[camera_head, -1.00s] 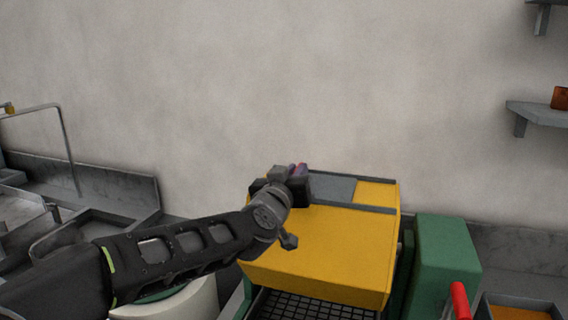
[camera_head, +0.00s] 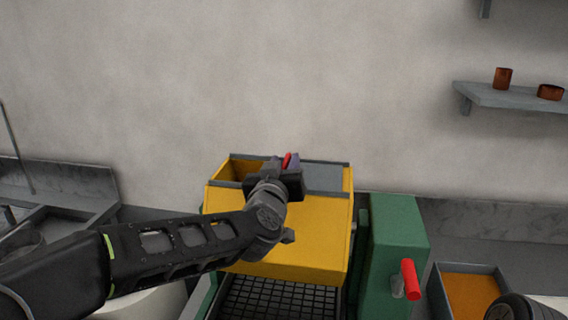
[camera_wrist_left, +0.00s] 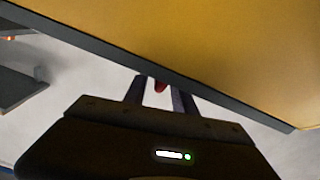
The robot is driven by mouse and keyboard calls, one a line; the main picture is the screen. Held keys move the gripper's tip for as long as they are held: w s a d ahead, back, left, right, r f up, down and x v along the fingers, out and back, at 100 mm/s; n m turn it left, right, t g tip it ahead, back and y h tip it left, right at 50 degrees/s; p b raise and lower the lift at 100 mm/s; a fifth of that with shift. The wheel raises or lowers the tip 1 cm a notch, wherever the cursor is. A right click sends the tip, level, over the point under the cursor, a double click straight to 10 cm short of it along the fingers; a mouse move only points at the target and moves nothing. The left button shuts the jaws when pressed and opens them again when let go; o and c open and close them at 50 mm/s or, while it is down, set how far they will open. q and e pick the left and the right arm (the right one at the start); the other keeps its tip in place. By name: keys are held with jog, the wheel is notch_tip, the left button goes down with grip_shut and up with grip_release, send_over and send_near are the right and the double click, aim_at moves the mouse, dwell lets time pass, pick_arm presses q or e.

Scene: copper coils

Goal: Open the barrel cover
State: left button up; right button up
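The yellow barrel (camera_head: 290,225) has a flat top with dark rails. A grey cover (camera_head: 325,177) lies on the right part of the top. The left part is uncovered and shows a yellow interior (camera_head: 238,170). My left gripper (camera_head: 287,165) is at the cover's left side, hiding part of it. A small red piece (camera_head: 287,158) shows at its fingers. In the left wrist view the fingers (camera_wrist_left: 160,92) stand apart with the red piece (camera_wrist_left: 160,85) in the gap; a light gap shows beside it.
A green machine body (camera_head: 395,250) with a red handle (camera_head: 410,280) stands right of the barrel. A black grid (camera_head: 280,300) lies below it. A shelf (camera_head: 500,95) with copper coils (camera_head: 503,78) hangs at right. An orange-filled tray (camera_head: 470,290) is lower right.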

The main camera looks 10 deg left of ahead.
pick_arm(q)
jog(key=shift+s+a+b, duration=0.15)
jog(key=shift+s+b, duration=0.3)
jog(key=shift+s, duration=1.5)
jog(key=shift+s+a+b, duration=0.1)
jog(key=shift+s+b, duration=0.3)
jog(key=shift+s, duration=1.55)
